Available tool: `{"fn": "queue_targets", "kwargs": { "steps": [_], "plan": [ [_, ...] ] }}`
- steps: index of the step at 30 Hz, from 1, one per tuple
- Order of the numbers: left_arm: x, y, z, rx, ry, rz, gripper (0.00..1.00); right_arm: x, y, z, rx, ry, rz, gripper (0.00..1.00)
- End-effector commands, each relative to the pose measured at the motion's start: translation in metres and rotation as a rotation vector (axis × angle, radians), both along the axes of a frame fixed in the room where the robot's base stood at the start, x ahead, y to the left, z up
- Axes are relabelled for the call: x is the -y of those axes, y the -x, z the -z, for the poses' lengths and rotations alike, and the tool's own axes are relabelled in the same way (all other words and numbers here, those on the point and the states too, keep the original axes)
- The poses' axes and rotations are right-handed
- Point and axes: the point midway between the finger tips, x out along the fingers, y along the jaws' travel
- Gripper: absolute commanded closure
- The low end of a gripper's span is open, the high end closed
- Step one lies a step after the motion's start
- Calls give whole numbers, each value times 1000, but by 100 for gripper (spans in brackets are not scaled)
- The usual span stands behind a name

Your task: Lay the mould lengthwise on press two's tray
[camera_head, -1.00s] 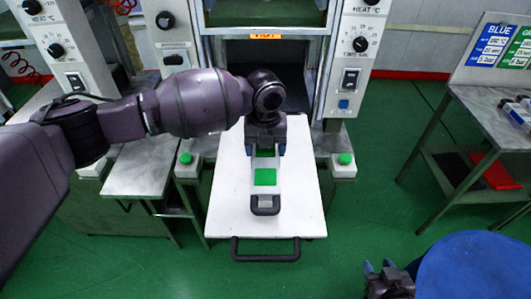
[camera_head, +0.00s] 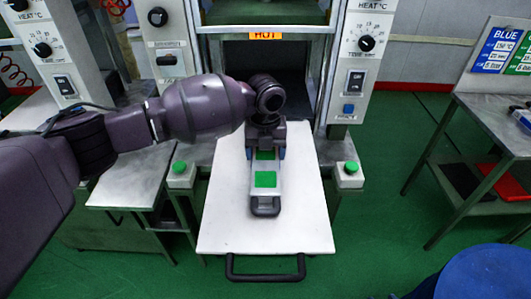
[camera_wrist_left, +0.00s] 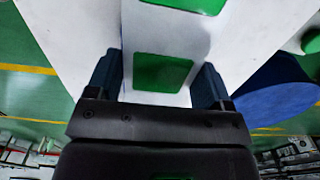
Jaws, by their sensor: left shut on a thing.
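The mould is a pale grey slab with green patches (camera_head: 265,180) and a dark handle (camera_head: 265,207) at its near end. It is over the white tray of the press (camera_head: 225,225), its length running along the tray. I cannot tell whether it touches the tray. My left gripper (camera_head: 266,153) is shut on the mould's far part. In the left wrist view the mould (camera_wrist_left: 172,38) lies between the two fingers (camera_wrist_left: 158,85).
The press opening (camera_head: 268,70) under the HOT label lies behind the gripper. Green buttons stand on boxes at both sides (camera_head: 349,172). A black tray handle (camera_head: 265,274) sticks out in front. A blue round thing (camera_head: 485,275) is at lower right. A side table (camera_head: 495,120) stands right.

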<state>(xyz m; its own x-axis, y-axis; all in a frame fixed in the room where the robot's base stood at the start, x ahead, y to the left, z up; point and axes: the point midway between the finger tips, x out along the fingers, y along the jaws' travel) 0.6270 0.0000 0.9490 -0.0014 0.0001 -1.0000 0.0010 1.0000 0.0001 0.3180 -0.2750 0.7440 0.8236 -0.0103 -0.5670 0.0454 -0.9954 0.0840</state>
Motion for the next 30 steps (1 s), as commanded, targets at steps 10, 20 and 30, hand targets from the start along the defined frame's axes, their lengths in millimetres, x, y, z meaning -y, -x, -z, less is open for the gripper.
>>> {"fn": "queue_targets", "kwargs": {
  "steps": [10,20,30],
  "plan": [
    [1,-5,1,3,2,0,77,-1,-4,1,6,0,-3,57],
    [1,-5,1,3,2,0,77,0,-1,2,2,1,-2,57],
    [1,-5,5,3,2,0,77,0,0,4,-1,1,-3,57]
  ]
}}
